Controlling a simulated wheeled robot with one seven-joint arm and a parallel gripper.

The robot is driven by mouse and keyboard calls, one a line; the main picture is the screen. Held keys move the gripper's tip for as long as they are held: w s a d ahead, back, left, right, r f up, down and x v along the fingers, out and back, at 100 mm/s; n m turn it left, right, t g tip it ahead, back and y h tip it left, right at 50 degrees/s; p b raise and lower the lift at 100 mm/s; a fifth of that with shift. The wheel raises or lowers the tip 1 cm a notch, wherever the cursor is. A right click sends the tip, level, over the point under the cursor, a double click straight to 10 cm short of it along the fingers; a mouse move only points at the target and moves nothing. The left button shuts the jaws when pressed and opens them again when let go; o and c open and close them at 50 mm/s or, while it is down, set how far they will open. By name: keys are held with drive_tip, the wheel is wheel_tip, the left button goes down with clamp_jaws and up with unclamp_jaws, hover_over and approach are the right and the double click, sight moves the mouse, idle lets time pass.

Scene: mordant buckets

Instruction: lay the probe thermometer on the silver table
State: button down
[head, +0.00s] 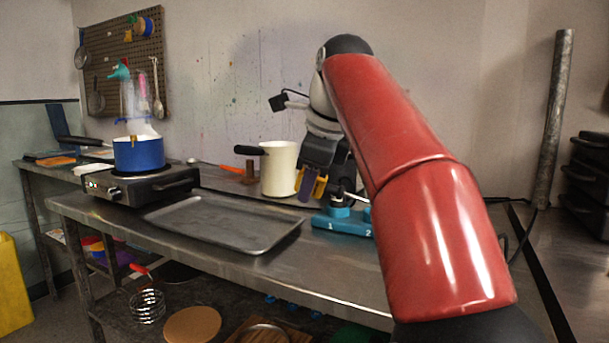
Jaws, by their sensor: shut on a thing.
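The silver table (340,280) is a metal bench running across the middle of the head view. My gripper (312,186) points down over its back part, right beside the cream pot, with yellow pieces at its fingers. It is shut on a small dark greyish thing, which I take to be the probe thermometer (308,190); the fingers hide much of it. A thin pale rod (352,194) shows just right of the gripper, above a teal block; I cannot tell whether it belongs to the thermometer. I cannot tell whether the held thing touches the table.
A grey tray (225,222) lies at the table's front. A blue pot (138,153) sits on a hot plate (140,187) at left. The cream pot (280,168) and teal numbered block (342,222) flank my gripper closely. A bare strip runs along the front edge.

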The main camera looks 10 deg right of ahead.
drive_tip(key=shift+s+f, duration=0.15)
drive_tip(key=shift+f, duration=0.4)
drive_tip(key=shift+f+b, duration=2.7)
drive_tip(key=shift+f, duration=1.3)
drive_tip(key=c, duration=1.2)
unclamp_jaws()
drive_tip(key=shift+o, duration=0.2)
drive_tip(key=p+v, duration=0.2)
drive_tip(key=v, duration=0.6)
drive_tip(key=shift+p, duration=0.3)
drive_tip(key=shift+d+f, duration=0.1)
